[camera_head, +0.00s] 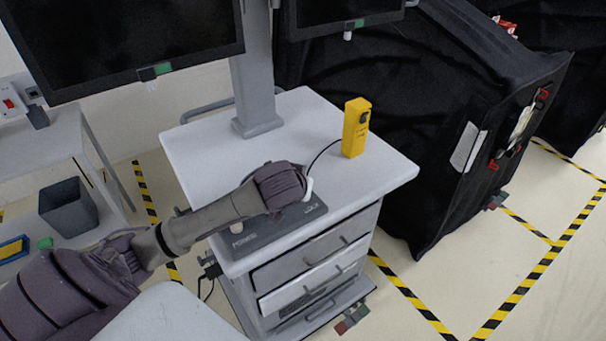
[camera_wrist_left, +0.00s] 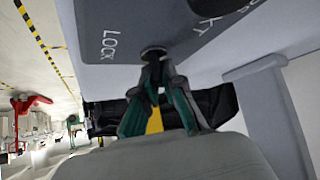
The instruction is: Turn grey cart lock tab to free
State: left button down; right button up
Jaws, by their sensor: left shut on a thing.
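The grey cart (camera_head: 215,165) has a pale top with a dark grey panel (camera_head: 265,236) near its front edge. In the left wrist view the panel (camera_wrist_left: 135,22) carries the white word LOCK and part of a second word. My left gripper (camera_wrist_left: 154,62) is shut on a small dark round piece, seemingly the lock tab (camera_wrist_left: 153,50), beside LOCK. Its fingers hide most of the tab, so its angle cannot be told. In the head view my left arm reaches over the panel and its wrist hides the fingertips. My right gripper is not in view.
A yellow handheld device (camera_head: 355,128) with a black cable stands on the cart top behind my wrist. A monitor post (camera_head: 255,85) rises at the back. A black-covered cart (camera_head: 430,120) is close on the right. Striped floor tape (camera_head: 520,290) marks open floor.

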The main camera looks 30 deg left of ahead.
pick_arm(q)
jog(key=n+y+p, duration=0.1)
jog(key=n, duration=0.1)
jog(key=n+g+y+p, duration=0.1)
jog(key=p, duration=0.1)
jog(key=shift+d+r+n+g, duration=0.15)
jog(key=shift+n+g, duration=0.15)
jog(key=shift+n, duration=0.1)
jog(key=n+g+y+p, duration=0.1)
jog(key=n+y+p, duration=0.1)
jog(key=shift+n, duration=0.3)
jog(key=shift+f+n+g+y+p, duration=0.2)
jog(key=shift+n+g+y+p, duration=0.35)
jog(key=shift+n+g, duration=0.9)
jog(key=shift+n+y, duration=0.25)
jog(key=shift+n, duration=0.1)
jog(key=c, duration=1.3)
grip_release()
